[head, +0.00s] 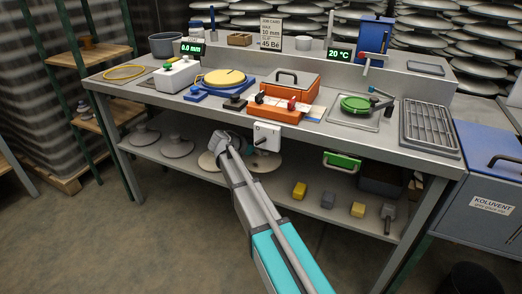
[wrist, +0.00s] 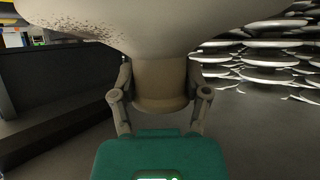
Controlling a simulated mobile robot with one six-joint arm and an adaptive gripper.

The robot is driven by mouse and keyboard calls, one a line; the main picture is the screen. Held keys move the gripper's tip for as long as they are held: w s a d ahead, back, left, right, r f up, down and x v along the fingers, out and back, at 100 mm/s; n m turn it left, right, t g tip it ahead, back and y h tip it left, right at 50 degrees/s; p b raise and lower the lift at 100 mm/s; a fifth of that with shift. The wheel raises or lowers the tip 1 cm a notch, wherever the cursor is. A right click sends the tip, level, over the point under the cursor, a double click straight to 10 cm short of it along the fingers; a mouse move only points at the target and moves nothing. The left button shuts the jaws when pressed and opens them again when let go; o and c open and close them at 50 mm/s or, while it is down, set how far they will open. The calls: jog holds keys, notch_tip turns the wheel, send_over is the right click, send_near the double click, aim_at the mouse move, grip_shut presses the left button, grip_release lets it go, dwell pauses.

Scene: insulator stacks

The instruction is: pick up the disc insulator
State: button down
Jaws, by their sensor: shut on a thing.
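The disc insulator (wrist: 160,25) fills the top of the wrist view as a broad pale disc, with dark speckles on its left side. Its narrower brownish neck (wrist: 160,75) hangs down between the two fingers of my gripper (wrist: 160,95), which are shut on it. In the head view my gripper (head: 222,143) is at the front of the bench, around lower-shelf height. It largely hides what it holds there. Pale discs show on both sides of it, and I cannot tell whether either is the held one.
Grey disc insulators (head: 176,147) stand on the lower shelf (head: 325,195) to the left. Yellow and grey blocks (head: 299,190) lie to the right. The workbench top (head: 345,98) above carries an orange case (head: 285,92), a yellow round plate (head: 224,77) and a grated tray (head: 430,128). A blue cabinet (head: 485,170) stands right.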

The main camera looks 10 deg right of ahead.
jog(key=shift+r+p, duration=0.95)
jog(key=shift+r, duration=0.35)
